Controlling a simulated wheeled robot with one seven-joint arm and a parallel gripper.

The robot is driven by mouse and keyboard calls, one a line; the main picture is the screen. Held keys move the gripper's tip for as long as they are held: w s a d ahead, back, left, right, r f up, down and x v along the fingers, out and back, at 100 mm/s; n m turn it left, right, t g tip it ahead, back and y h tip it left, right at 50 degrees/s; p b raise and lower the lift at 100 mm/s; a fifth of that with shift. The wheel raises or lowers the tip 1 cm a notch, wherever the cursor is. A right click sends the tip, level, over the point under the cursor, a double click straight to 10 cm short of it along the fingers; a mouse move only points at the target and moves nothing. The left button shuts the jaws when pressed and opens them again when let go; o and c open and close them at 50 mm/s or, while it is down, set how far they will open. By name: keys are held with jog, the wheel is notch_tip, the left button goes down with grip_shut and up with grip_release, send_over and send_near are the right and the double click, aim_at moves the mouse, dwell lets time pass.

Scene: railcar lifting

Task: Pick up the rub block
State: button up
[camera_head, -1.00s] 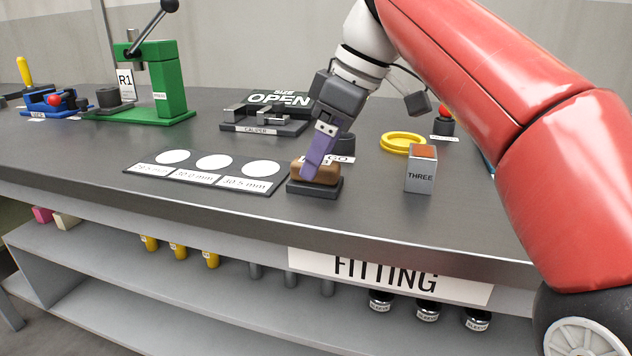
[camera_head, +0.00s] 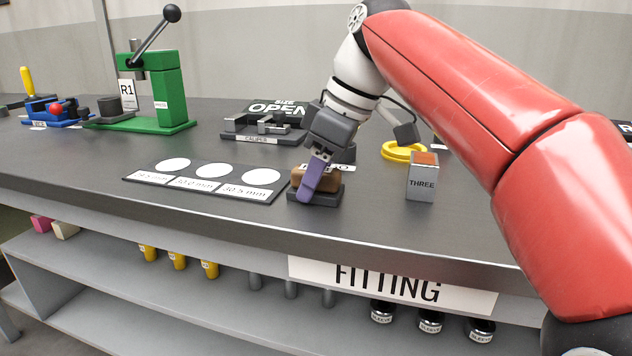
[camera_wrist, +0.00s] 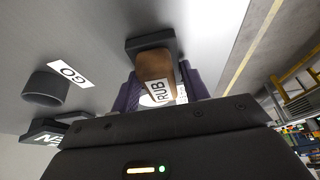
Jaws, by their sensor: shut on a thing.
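The rub block (camera_head: 328,180) is a brown block at its dark base (camera_head: 326,195) near the bench's front edge. In the wrist view the rub block (camera_wrist: 155,68) carries a white RUB label, and its far end meets the dark base (camera_wrist: 150,42). My gripper (camera_head: 313,186) has purple fingers and is tilted down over the block. In the wrist view the fingers of my gripper (camera_wrist: 160,93) are on both sides of the block, shut on it. I cannot tell whether the block is clear of the base.
A mat (camera_head: 205,180) with white circles lies to the left. A grey block marked THREE (camera_head: 421,177) and a yellow ring (camera_head: 403,151) stand to the right. A caliper stand (camera_head: 262,130) is behind.

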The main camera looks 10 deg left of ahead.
notch_tip(320, 180, up, 10)
jog(key=p, duration=0.4)
jog(key=shift+p, duration=0.35)
jog(key=o, duration=0.5)
jog(key=c, duration=0.3)
jog(key=shift+s, duration=0.1)
jog(key=shift+c, duration=0.2)
